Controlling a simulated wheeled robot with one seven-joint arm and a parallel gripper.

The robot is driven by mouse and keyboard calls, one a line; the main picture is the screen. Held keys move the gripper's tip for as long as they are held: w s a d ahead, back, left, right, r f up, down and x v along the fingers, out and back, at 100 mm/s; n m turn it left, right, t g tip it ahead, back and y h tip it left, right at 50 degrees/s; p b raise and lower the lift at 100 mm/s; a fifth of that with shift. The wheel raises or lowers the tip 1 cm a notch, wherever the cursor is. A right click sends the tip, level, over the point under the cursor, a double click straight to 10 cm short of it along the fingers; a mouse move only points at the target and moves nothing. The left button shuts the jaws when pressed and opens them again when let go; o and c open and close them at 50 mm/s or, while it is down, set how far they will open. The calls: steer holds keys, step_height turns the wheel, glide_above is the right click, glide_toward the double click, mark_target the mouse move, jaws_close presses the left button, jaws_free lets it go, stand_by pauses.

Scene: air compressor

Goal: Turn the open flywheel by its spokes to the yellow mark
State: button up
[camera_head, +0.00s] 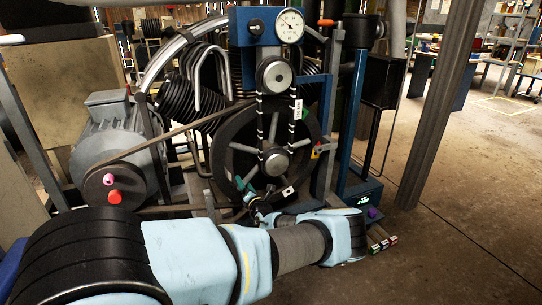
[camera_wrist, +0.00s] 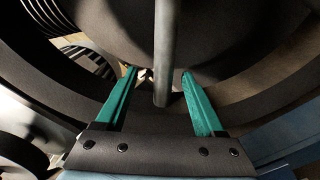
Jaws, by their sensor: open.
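The open flywheel (camera_head: 219,155) is a large dark wheel with pale spokes, low in the middle of the compressor in the head view. A small yellow patch (camera_head: 317,149) shows beside the rim at the right, near a red one. My gripper (camera_head: 244,190) is at the wheel's lower left, partly hidden by my arm. In the wrist view my gripper (camera_wrist: 158,74) is open, with its two teal fingers apart. One grey spoke (camera_wrist: 165,40) runs down between the fingers, with space visible on both sides. Whether a finger touches the wheel behind is unclear.
A chain or patterned belt runs from the small upper pulley (camera_head: 274,74) to the flywheel's hub. A motor (camera_head: 110,140) with a belt and red knob (camera_head: 115,197) stands at the left.

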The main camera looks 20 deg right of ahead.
steer(key=s+p, duration=0.2)
steer(key=s, duration=0.4)
steer(key=shift+d+r, duration=0.25)
steer(key=shift+d, duration=0.2)
steer(key=s+d, duration=0.2)
steer(key=s, duration=0.8)
steer(key=s+a+r+n+g+y, duration=0.2)
steer(key=a+r+n+g+y, duration=0.15)
steer(key=a+n, duration=0.35)
steer(key=s+a+r+n+g+y, duration=0.2)
steer(key=a+n+g+y, duration=0.3)
steer(key=a+n, duration=0.25)
steer(key=s+a+r+n+g+h, duration=0.3)
steer(key=s+a+r+n+g, duration=0.35)
steer(key=n, duration=0.55)
steer(key=s+r+n+h+p, duration=0.2)
steer(key=r+n+p, duration=0.3)
steer(key=r, duration=0.7)
steer(key=s+r+n+h+p, duration=0.3)
steer(key=r+n+p, duration=0.3)
steer(key=r, duration=0.6)
steer(key=s+r+n+g+h+p, duration=0.1)
steer(key=r+n+p, duration=0.4)
steer(key=r, duration=0.7)
steer(key=shift+s+a+r+h+p, duration=0.15)
steer(key=shift+s+a+h+p, duration=0.25)
steer(key=shift+s+h+p, duration=0.65)
